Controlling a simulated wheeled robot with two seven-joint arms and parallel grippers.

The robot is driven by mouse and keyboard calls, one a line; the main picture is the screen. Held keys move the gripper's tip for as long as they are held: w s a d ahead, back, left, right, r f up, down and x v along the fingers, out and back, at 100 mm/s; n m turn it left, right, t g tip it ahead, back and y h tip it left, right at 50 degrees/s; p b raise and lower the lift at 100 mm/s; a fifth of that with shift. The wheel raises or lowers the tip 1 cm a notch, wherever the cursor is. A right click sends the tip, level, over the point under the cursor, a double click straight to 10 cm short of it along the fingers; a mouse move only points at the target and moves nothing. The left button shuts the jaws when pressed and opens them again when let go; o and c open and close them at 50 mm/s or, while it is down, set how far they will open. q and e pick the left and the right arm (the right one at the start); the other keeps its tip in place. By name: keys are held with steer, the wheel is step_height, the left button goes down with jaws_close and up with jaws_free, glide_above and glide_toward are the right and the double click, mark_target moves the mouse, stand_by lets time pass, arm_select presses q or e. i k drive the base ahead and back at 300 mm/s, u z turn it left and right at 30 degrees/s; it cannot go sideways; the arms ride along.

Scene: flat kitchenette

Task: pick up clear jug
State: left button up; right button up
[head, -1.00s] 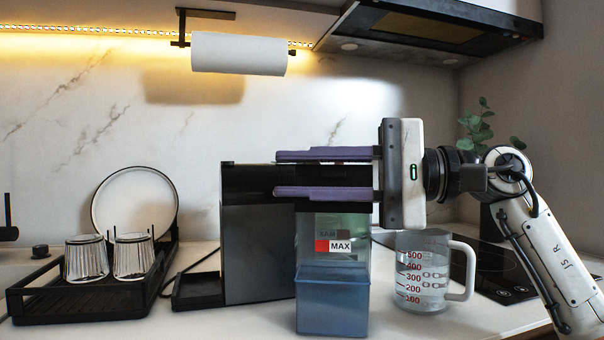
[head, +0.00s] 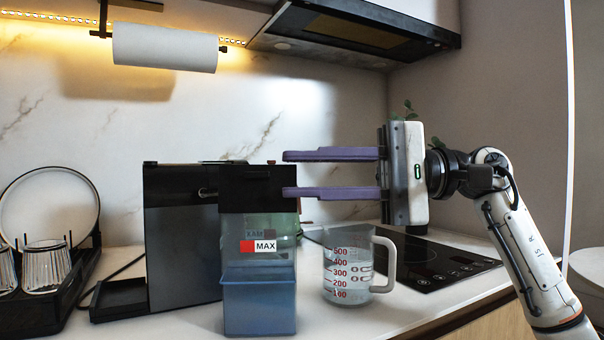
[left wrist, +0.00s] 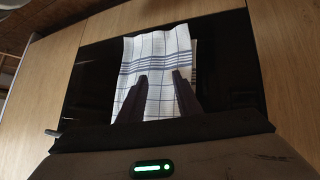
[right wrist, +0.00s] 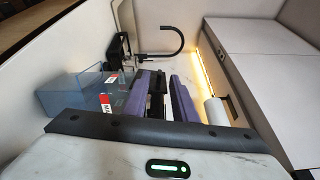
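The clear jug (head: 340,284) is a see-through measuring jug with red numbers and a handle on its right. It stands upright on the counter, right of the coffee machine's water tank, and I do not make it out in either wrist view. My right gripper (head: 287,174) is open and empty, its purple fingers pointing left, higher in the head view than the jug. It also shows in the right wrist view (right wrist: 161,75). My left gripper (left wrist: 161,76) shows only in the left wrist view, open, with dark fingers apart in front of a checked towel.
The coffee machine (head: 182,255) and its blue tank (head: 258,303) stand left of the jug. A dark hob (head: 440,262) lies to the right. A dish rack (head: 38,313) with glasses is at far left. The checked towel (left wrist: 155,50) hangs on a dark panel.

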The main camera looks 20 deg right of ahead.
mark_target(349, 276)
steer(key=k, duration=1)
